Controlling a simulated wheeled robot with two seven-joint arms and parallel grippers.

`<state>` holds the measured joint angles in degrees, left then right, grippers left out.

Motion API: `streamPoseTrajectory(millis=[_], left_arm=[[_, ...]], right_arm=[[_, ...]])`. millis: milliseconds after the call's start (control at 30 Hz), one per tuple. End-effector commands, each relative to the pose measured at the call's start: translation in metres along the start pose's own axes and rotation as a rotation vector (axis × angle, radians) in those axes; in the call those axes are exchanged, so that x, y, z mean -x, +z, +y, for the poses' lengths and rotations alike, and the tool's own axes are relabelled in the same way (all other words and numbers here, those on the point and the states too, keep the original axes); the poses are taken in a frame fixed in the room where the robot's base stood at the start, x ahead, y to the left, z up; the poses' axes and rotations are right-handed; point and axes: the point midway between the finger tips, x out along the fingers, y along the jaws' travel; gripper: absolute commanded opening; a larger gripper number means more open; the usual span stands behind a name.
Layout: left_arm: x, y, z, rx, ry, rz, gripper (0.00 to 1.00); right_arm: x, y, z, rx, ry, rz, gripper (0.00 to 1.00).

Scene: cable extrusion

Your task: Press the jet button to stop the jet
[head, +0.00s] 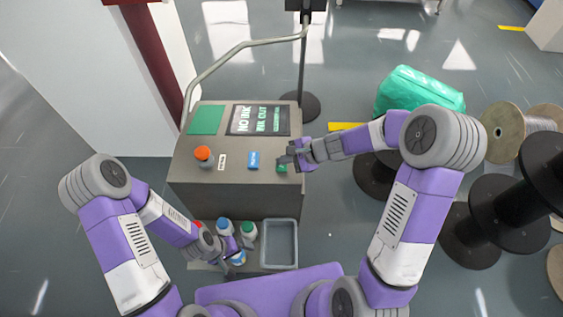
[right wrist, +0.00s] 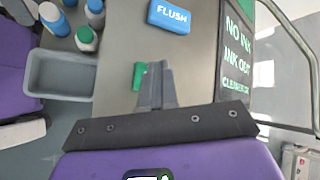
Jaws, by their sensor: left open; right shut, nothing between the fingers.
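The grey machine console (head: 220,191) carries a row of controls. A green button (head: 281,169) sits at the right end, partly covered by my right gripper (head: 285,158); no label on it can be read. In the right wrist view the green button (right wrist: 139,76) shows beside the shut fingertips (right wrist: 157,72), close to them; contact cannot be told. To its left in the head view are a blue button (head: 254,161), which reads FLUSH in the wrist view (right wrist: 169,16), and an orange knob (head: 204,155). My left gripper (head: 235,255) is open, low among the bottles.
A screen (head: 258,120) reads NO INK, INK OUT. A green panel (head: 206,120) lies left of it. Below the console front stand several capped bottles (head: 248,230) and a grey empty tray (head: 280,244). Cable spools (head: 505,127) stand on the right. A bent rail (head: 235,52) runs behind.

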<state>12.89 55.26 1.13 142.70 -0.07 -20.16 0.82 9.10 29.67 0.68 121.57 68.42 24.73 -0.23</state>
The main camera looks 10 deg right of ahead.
Motion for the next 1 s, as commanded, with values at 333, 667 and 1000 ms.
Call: streamPoseTrajectory(millis=[333, 667, 1000], left_arm=[[0.011, 0.001, 0.004, 0.000, 0.000, 0.000, 1.00], [0.014, 0.001, 0.005, 0.000, 0.000, 0.000, 1.00], [0.041, 0.002, 0.015, 0.000, 0.000, 0.000, 1.00]], right_arm=[[0.010, 0.008, -0.007, 0.000, 0.000, 0.000, 0.00], [0.013, 0.010, -0.009, 0.001, 0.000, 0.000, 0.00], [0.036, 0.027, -0.027, 0.002, -0.001, 0.000, 0.00]])
